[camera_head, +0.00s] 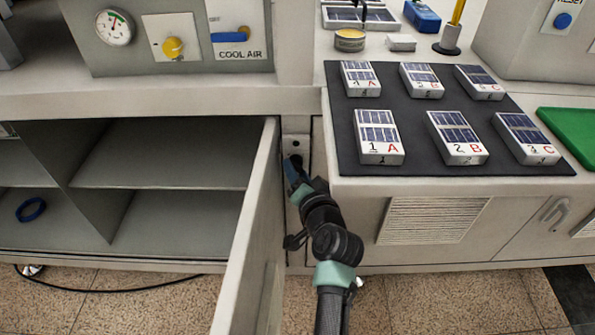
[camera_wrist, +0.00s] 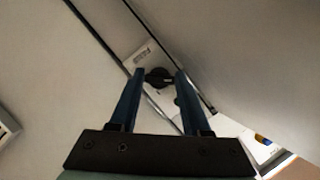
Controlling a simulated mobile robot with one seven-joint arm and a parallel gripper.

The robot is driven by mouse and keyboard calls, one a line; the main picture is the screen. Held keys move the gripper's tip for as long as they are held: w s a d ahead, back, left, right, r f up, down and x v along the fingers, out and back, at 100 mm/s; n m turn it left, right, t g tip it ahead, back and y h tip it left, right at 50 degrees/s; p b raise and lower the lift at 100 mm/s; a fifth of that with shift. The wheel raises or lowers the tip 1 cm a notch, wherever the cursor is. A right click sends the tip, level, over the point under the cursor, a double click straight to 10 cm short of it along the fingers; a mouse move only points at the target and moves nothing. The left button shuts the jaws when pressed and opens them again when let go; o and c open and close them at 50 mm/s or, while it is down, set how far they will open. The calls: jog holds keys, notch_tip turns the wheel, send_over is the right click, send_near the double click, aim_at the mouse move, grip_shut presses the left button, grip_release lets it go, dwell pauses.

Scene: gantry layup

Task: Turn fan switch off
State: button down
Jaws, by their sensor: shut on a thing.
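In the wrist view, a black knob (camera_wrist: 158,78) sits on a narrow white plate (camera_wrist: 146,56), and I take it to be the fan switch. The two blue fingers of my gripper (camera_wrist: 160,80) are on either side of it and shut on it. The plate's lettering is too small to read. In the head view, my gripper (camera_head: 293,168) reaches into the narrow gap between the open cabinet door and the right counter. The knob is hidden there, and its turn position cannot be told.
The open cabinet door (camera_head: 250,225) stands close on my arm's left. A dark mat (camera_head: 440,115) with several labelled panel boxes lies on the right counter (camera_head: 450,188). A blue ring (camera_head: 31,210) lies in the open cabinet. A COOL AIR panel (camera_head: 240,30) is above.

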jog(key=shift+f, duration=0.1)
jog(key=c, duration=0.6)
grip_release()
jog(key=shift+c, duration=0.2)
jog(key=shift+s, duration=0.15)
jog(key=p+v, duration=0.2)
jog(key=v, duration=1)
jog(key=shift+s+p, duration=0.35)
jog(key=shift+d, duration=0.15)
